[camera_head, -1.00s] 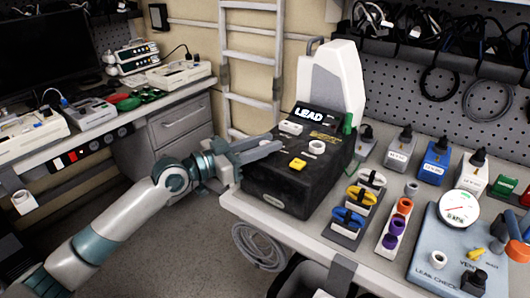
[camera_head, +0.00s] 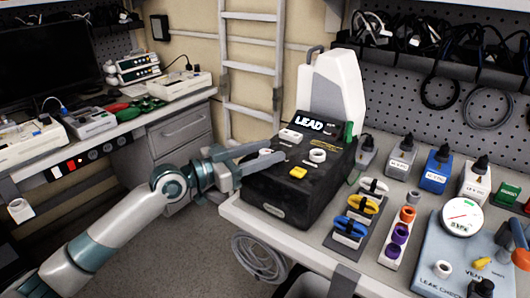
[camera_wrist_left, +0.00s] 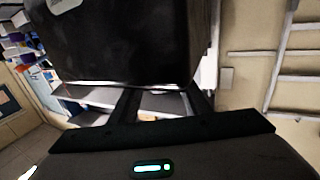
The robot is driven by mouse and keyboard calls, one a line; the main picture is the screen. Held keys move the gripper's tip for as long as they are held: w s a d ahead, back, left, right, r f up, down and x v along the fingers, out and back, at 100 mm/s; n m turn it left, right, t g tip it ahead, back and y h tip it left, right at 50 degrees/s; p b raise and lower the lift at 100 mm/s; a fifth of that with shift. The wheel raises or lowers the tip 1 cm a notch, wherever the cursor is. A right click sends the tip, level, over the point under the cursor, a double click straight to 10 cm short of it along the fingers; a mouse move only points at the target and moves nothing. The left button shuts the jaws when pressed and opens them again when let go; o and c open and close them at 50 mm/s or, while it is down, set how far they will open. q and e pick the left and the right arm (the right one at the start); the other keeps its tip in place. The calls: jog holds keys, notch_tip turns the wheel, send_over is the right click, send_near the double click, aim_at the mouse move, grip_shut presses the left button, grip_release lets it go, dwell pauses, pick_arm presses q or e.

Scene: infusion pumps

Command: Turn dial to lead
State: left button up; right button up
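A black box device (camera_head: 285,195) stands on the right bench, with a lit display (camera_head: 309,124) reading "LEAD" at its back. Its top carries a white knob (camera_head: 318,155), a white block-like part (camera_head: 290,135), a yellow knob (camera_head: 298,172) and another white knob (camera_head: 265,152) near its left edge. My left gripper (camera_head: 270,154) is open at that left edge, its fingers on either side of the left white knob, which is partly hidden. I cannot tell whether they touch it. In the left wrist view the spread fingers (camera_wrist_left: 165,95) point at the dark box (camera_wrist_left: 130,45). My right gripper is not in view.
A white-and-grey unit (camera_head: 335,85) stands behind the box. A ladder (camera_head: 250,65) leans at the wall. Floor lies between the benches.

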pick_arm(q)
jog(key=shift+s+a, duration=0.2)
jog(key=shift+a, duration=0.2)
jog(key=b+v, duration=0.1)
jog(key=v, duration=0.4)
jog(key=shift+f+b, duration=0.15)
jog(key=shift+b, duration=0.2)
jog(key=b, duration=0.4)
send_near(260, 155)
jog(key=v, duration=0.6)
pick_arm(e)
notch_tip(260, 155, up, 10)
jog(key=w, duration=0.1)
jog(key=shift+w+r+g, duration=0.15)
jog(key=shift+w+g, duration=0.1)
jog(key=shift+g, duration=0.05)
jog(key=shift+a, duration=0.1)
